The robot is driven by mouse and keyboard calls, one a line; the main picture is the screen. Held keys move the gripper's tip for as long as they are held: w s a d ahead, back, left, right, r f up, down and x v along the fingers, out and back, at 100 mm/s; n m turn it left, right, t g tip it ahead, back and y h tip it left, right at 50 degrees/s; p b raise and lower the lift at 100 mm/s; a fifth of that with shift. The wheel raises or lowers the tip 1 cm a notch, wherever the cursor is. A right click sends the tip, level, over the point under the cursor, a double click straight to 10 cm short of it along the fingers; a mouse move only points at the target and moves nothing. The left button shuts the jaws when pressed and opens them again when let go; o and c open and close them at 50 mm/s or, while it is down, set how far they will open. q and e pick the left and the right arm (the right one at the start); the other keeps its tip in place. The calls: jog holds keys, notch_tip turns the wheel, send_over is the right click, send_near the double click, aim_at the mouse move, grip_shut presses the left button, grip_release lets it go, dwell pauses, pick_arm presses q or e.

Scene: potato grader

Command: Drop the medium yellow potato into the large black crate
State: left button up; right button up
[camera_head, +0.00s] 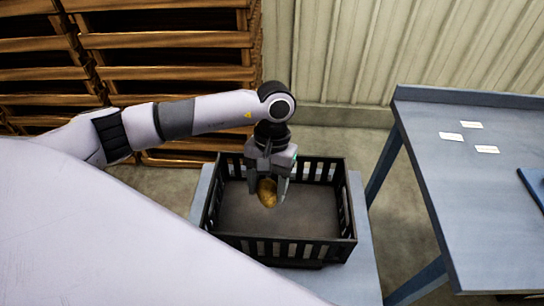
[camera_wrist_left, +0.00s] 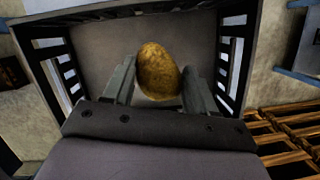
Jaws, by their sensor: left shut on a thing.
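The yellow potato (camera_head: 267,192) is held between the fingers of my left gripper (camera_head: 270,186). It also shows in the left wrist view (camera_wrist_left: 157,72), between the two grey fingers. The large black crate (camera_head: 297,251) stands below on a blue stand, with slatted sides and a bare brown-grey floor. In the head view the potato and fingertips overlap the inside of the crate, towards its back left. The crate's slatted wall also shows in the left wrist view (camera_wrist_left: 236,48). I see nothing lying in the visible part of the crate. My right gripper is not in view.
A blue table (camera_head: 460,190) stands to the right with several white cards (camera_head: 487,149) and a blue object (camera_head: 535,186) at its edge. Stacked wooden pallets (camera_head: 165,40) stand behind on the left. Bare floor lies between crate stand and table.

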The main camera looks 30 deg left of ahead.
pick_arm(q)
jog(key=n, duration=0.1)
jog(key=f+n+b, duration=0.1)
jog(key=w+n+h, duration=0.1)
jog(key=n, duration=0.1)
jog(key=shift+w+a+f+b, duration=0.15)
jog(key=shift+f+b, duration=0.1)
jog(key=shift+b, duration=0.15)
notch_tip(320, 180, up, 4)
jog(key=w+n+t+h+b, duration=0.1)
jog(key=w+n+t+b, duration=0.15)
jog(key=n, duration=0.55)
jog(key=shift+g, duration=0.25)
jog(key=f+b, duration=0.1)
jog(key=f, duration=0.2)
jog(key=a+f+b, duration=0.1)
jog(key=f, duration=0.1)
jog(key=shift+w+f+b, duration=0.15)
jog(key=shift+f+b, duration=0.1)
jog(key=shift+b, duration=0.1)
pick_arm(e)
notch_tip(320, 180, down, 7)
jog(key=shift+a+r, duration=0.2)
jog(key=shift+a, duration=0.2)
pick_arm(q)
jog(key=o, duration=1.1)
jog(key=shift+o, duration=0.2)
